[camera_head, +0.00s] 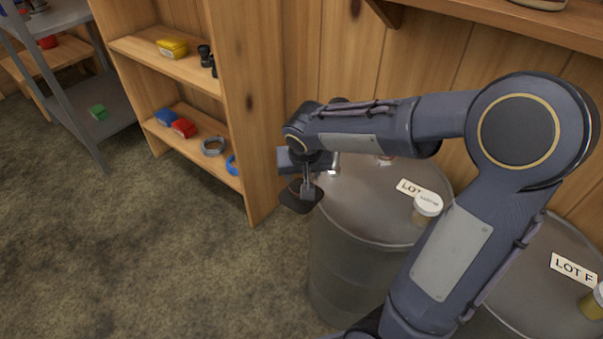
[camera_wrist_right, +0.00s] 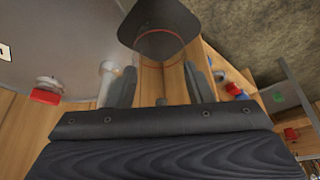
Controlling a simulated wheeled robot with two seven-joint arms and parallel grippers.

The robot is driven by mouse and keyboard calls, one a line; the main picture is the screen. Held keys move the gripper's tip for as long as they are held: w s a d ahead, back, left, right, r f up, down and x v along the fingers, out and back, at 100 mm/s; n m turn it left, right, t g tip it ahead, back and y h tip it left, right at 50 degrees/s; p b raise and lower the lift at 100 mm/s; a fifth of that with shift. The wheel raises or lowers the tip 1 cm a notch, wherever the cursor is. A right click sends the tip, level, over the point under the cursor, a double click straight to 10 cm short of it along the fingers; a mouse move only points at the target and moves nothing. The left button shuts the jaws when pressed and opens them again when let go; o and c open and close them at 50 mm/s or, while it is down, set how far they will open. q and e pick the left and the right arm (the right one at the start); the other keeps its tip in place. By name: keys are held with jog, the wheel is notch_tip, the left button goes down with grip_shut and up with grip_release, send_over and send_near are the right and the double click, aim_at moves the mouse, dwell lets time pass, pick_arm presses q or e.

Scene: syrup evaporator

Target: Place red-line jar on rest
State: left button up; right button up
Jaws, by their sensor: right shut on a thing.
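My right gripper (camera_head: 308,186) hangs fingers down at the left edge of a grey drum's top. In the right wrist view its two fingers (camera_wrist_right: 160,70) are apart around a dark piece with a thin red line, which I take to be the red-line jar (camera_wrist_right: 160,28). In the head view the dark piece (camera_head: 298,203) shows at the fingertips, partly hidden by them. It is held above the floor beside the drum. I cannot make out the rest in either view. My left gripper is not in view.
The drum (camera_head: 365,205) carries a LOT label and a white-capped jar (camera_head: 427,208). A second drum (camera_head: 540,248) with a LOT F label stands at the right. A wooden shelf (camera_head: 247,120) with small coloured things stands close left.

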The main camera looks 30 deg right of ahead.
jog(key=shift+w+d+f, duration=0.25)
jog(key=shift+w+f, duration=0.15)
jog(key=shift+w, duration=0.05)
jog(key=shift+f, duration=0.35)
jog(key=shift+f+b, duration=0.1)
jog(key=shift+b, duration=0.25)
jog(key=shift+f, duration=0.15)
jog(key=o, duration=1.3)
jog(key=shift+c, duration=0.2)
